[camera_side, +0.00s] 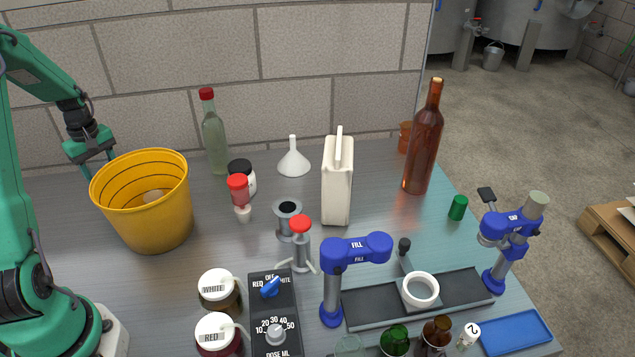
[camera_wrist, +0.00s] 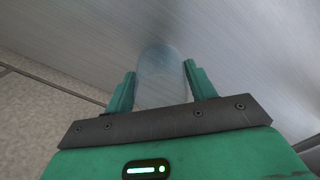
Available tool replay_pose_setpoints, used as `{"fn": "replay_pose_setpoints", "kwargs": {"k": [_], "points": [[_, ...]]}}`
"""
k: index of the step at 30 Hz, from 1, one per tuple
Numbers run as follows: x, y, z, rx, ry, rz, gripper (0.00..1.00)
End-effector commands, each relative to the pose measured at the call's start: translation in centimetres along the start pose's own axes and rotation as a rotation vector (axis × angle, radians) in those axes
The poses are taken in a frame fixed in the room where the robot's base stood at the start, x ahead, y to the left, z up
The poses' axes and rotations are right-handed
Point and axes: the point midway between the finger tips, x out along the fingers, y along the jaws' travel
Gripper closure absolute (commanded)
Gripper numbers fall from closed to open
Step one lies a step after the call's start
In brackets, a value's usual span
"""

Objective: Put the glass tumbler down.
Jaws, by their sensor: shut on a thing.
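My gripper (camera_wrist: 160,68) is shut on the glass tumbler (camera_wrist: 162,82), a clear, faintly bluish glass between the two green fingers in the wrist view. The grey metal bench top fills the background beyond it. In the side view my gripper (camera_side: 97,167) is at the far left, just behind and left of the yellow bucket (camera_side: 150,228). The tumbler cannot be made out there; the bucket's rim is in front of that spot. I cannot tell whether the tumbler touches the bench.
A green bottle (camera_side: 214,142) stands right of the bucket near the wall. A filling station (camera_side: 355,250) and dosing box (camera_side: 275,315) occupy the front.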

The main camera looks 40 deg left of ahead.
Motion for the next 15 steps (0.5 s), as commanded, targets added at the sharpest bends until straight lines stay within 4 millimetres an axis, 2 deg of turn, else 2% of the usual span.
{"fn": "replay_pose_setpoints", "kwargs": {"k": [11,12,15], "points": [[0.25,0.01,-0.02,0.000,0.001,0.001,0.69],[0.31,0.01,-0.01,0.000,0.001,0.000,0.43],[0.28,0.01,-0.01,0.000,0.001,0.001,0.23]]}}
